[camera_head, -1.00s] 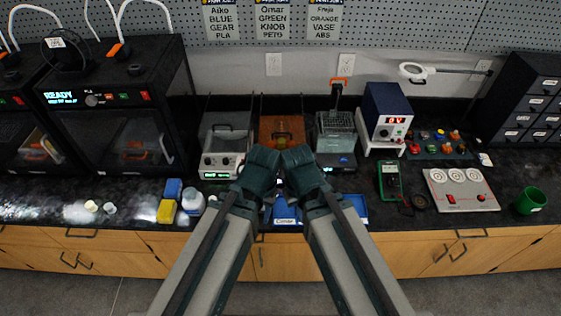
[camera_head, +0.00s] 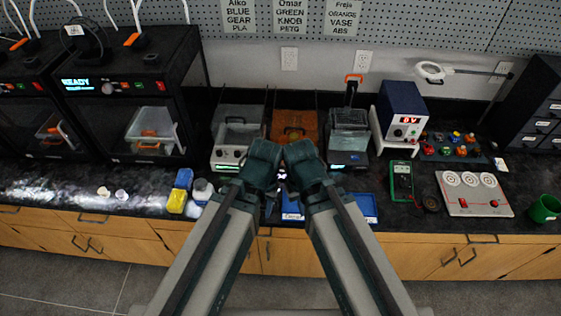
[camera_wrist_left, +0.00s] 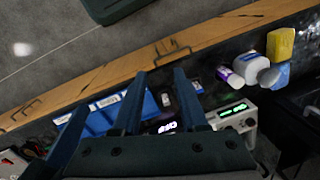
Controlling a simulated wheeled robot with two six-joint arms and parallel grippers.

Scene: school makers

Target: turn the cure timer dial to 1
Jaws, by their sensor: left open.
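The cure timer dial cannot be made out. An orange-windowed box (camera_head: 293,124), which looks like the cure unit, stands at the back of the bench, and my two grippers hide its lower front. My left gripper (camera_head: 262,158) is in front of that box, over the bench. In the left wrist view its two fingers (camera_wrist_left: 160,74) are apart with nothing between them. A lit display (camera_wrist_left: 167,127) shows just beyond the fingers, partly covered. My right gripper (camera_head: 302,158) is close beside the left one, and its fingertips are hidden.
A grey machine with a green display (camera_head: 230,154) stands left of the orange box. A clear tank unit (camera_head: 348,140) stands right of it. Blue trays (camera_head: 361,206) lie along the front edge. Bottles (camera_head: 202,190) stand at the left. A power supply (camera_head: 402,112) is farther right.

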